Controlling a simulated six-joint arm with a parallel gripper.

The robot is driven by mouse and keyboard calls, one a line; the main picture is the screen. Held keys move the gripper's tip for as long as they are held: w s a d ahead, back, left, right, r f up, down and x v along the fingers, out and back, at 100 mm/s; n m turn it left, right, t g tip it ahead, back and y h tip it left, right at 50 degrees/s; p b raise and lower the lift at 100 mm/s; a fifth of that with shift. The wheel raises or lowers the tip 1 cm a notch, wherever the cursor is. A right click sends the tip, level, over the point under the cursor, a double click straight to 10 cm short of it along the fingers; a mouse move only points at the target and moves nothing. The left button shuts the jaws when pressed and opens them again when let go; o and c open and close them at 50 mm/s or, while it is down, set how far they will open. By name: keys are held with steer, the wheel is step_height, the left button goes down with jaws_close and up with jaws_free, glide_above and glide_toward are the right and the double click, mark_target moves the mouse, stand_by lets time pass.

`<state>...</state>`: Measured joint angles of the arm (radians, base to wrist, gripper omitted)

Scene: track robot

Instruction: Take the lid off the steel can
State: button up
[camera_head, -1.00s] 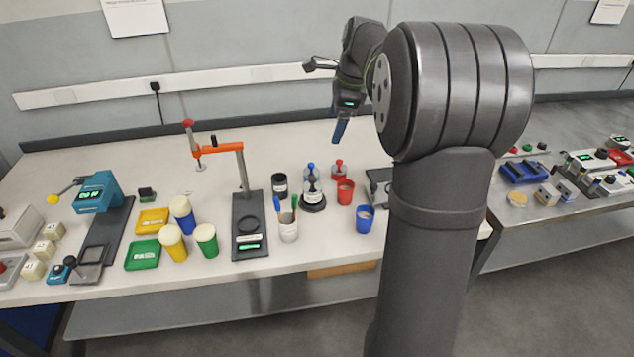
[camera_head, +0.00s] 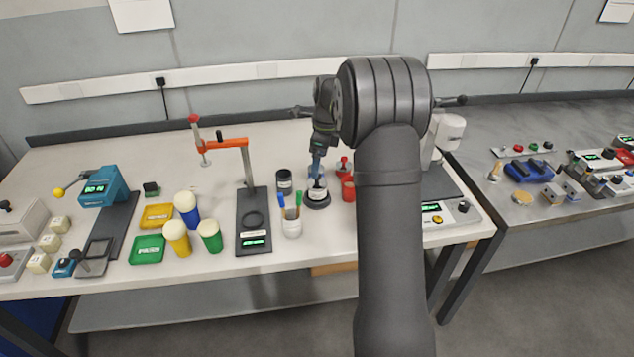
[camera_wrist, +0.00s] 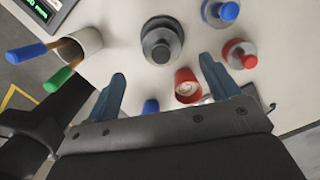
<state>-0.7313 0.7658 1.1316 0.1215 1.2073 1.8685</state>
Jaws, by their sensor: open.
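The steel can (camera_head: 317,196) stands upright on the bench, its lower part dark and its upper part grey. In the wrist view, the can (camera_wrist: 162,50) is seen from above, with a round dark and grey top and a small central knob. My gripper (camera_head: 316,176) points down just above it in the head view. In the wrist view, my gripper (camera_wrist: 163,70) is open and empty, its two blue fingers apart. The can lies beyond the fingertips, roughly centred between them. I cannot tell how high the fingertips are above the lid.
Close by are a blue-knobbed piece (camera_wrist: 223,12), a red-knobbed piece (camera_wrist: 240,55), a red cup (camera_wrist: 188,88) and a pen cup (camera_head: 291,227) with tall pens. An orange-armed stand (camera_head: 245,165) rises further left.

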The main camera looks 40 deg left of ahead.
steer(key=shift+s+a+f, duration=0.1)
steer(key=shift+a+f, duration=0.1)
steer(key=shift+f, duration=1.45)
steer(key=shift+a+f, duration=0.15)
steer(key=shift+f, duration=1.45)
steer(key=c, duration=1.1)
